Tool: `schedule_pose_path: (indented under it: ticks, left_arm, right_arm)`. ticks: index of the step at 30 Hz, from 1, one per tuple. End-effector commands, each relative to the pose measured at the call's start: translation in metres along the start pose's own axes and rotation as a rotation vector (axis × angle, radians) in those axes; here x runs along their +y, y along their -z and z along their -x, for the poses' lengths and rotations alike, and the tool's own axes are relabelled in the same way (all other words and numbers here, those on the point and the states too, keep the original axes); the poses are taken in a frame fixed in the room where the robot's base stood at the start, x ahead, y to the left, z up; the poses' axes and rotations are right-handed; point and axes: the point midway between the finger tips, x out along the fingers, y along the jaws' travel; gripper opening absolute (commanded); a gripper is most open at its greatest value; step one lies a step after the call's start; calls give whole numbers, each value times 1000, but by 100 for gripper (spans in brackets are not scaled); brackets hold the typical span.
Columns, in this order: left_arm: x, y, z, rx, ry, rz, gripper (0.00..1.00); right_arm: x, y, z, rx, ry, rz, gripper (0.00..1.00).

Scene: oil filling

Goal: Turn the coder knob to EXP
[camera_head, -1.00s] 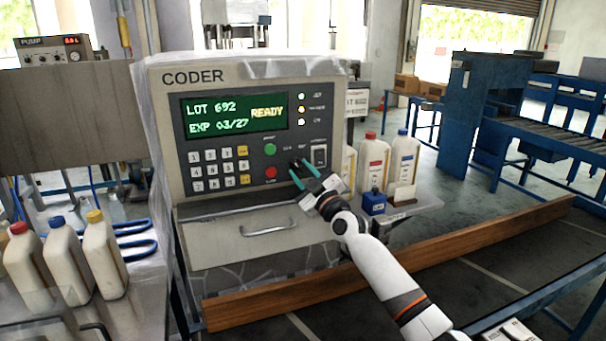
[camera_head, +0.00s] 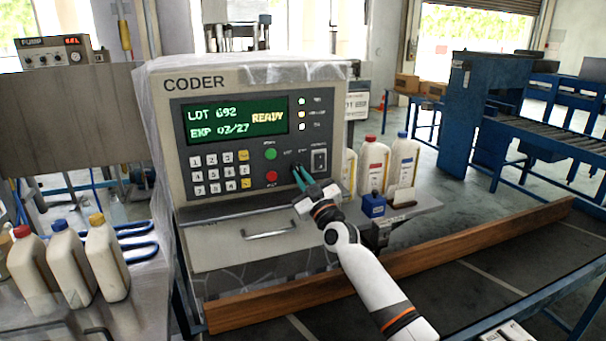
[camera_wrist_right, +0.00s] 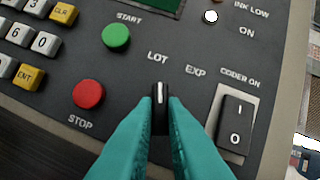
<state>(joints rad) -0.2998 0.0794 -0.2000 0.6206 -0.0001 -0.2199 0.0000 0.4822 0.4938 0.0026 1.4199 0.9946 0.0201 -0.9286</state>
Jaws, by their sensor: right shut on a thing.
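The coder (camera_head: 255,80) is a grey box with a green screen reading LOT 692, EXP 03/27 and READY. Its small black coder knob (camera_wrist_right: 160,94) has a white pointer line, which points up in the right wrist view, toward the LOT label (camera_wrist_right: 157,57). The EXP label (camera_wrist_right: 195,71) is up and to the right of the knob. My right gripper (camera_head: 299,176) reaches the panel from below. Its teal fingers are shut on the knob, one on each side, and hide its lower part. My left gripper is not in view.
A black rocker switch (camera_wrist_right: 235,124) sits close right of the fingers. The red STOP button (camera_wrist_right: 88,93) and green START button (camera_wrist_right: 116,37) are to the left. White bottles (camera_head: 374,165) and a blue block (camera_head: 373,205) stand right of the coder.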

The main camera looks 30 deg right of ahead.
Motion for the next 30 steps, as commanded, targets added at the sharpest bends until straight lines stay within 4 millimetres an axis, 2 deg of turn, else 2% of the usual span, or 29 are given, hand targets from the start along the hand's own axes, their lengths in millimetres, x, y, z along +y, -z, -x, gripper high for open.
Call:
schedule_pose_path:
  ticks: [1, 18, 30]
  left_arm:
    - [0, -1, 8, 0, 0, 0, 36]
    - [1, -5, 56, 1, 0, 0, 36]
    - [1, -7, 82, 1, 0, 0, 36]
  right_arm:
    - [1, -2, -1, 4, 16, -45, 0]
    - [6, -5, -2, 4, 224, -545, 0]
    - [9, -5, -2, 5, 335, -811, 0]
